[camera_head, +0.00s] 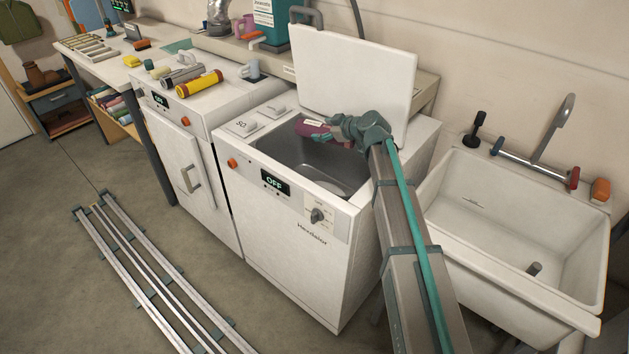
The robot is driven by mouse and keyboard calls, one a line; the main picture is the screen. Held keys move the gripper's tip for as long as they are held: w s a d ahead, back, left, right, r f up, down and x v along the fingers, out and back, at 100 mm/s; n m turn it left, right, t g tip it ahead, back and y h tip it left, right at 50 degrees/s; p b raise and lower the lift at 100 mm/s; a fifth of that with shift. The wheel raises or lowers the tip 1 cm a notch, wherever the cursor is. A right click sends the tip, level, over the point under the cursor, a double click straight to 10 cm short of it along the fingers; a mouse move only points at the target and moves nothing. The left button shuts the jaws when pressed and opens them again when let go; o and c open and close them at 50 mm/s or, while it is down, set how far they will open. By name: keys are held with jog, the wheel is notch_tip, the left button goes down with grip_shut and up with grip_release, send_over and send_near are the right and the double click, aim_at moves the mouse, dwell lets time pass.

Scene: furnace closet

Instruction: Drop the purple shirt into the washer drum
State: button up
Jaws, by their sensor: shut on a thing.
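The purple shirt (314,129) shows as a small folded bundle at the end of my gripper (328,127). My gripper is shut on it and holds it over the back part of the washer's open top. The washer (300,262) is a white top-loader with its lid (352,68) raised and an OFF display on its front. The grey drum (325,163) shows below the shirt and appears empty in the part I can see. My gripper and arm hide the drum's right rear part. I cannot tell whether the shirt touches the drum's rim.
A white sink (520,230) with a tap stands at the right. A second white machine (183,160) at the left carries a yellow cylinder (199,84) and other items. A shelf behind holds a teal container (272,20). Metal rails (150,275) lie on the floor.

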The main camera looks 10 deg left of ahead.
aim_at(349, 145)
jog(key=shift+s+d+f, duration=0.1)
jog(key=shift+f, duration=0.6)
notch_tip(349, 145, down, 4)
jog(key=shift+f, duration=0.2)
jog(key=o, duration=1.3)
jog(key=shift+o, duration=0.2)
jog(key=v, duration=1.2)
